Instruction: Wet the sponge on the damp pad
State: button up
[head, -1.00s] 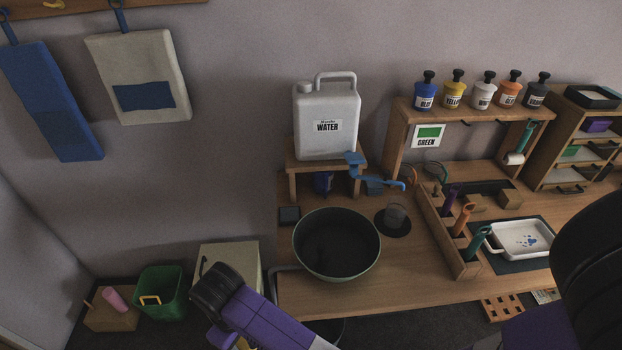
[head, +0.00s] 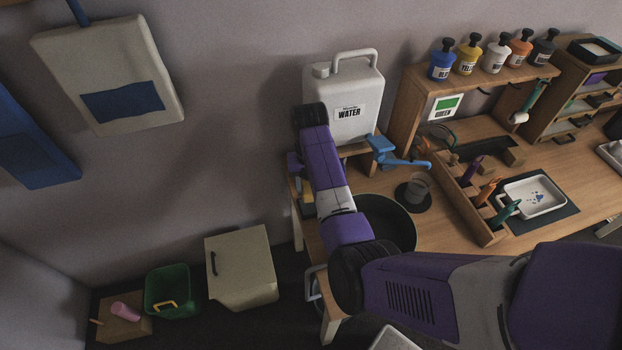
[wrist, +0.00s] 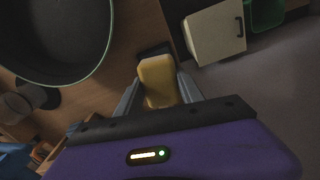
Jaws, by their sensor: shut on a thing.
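My gripper (wrist: 158,88) is shut on a yellow sponge (wrist: 157,72), with a grey finger on each side of it. In the head view a small yellow part of the sponge (head: 306,198) shows left of my arm, over the left end of the wooden table. The dark damp pad (wrist: 153,50) lies on the table near its edge, just beyond the sponge's tip in the wrist view. The sponge covers part of it. I cannot tell whether sponge and pad touch. In the head view my arm hides most of that spot.
A large dark bowl (wrist: 52,38) stands beside the pad. The white water jug (head: 345,100) with a blue tap (head: 395,155) stands on a raised shelf behind. A cream cabinet (head: 242,268) and green bin (head: 172,291) are on the floor to the left.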

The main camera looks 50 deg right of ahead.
aim_at(311, 206)
jog(key=shift+d+f, duration=0.1)
jog(key=shift+d, duration=0.2)
notch_tip(311, 206, down, 6)
jog(key=b, duration=0.6)
jog(key=shift+a+r+b, duration=0.1)
jog(key=shift+r+b, duration=0.1)
jog(key=shift+b, duration=0.15)
jog(key=shift+f, duration=0.6)
dwell(2.3)
jog(key=shift+r, duration=0.1)
notch_tip(311, 206, up, 7)
jog(key=p, duration=0.7)
jog(key=shift+p, duration=0.3)
dwell(0.5)
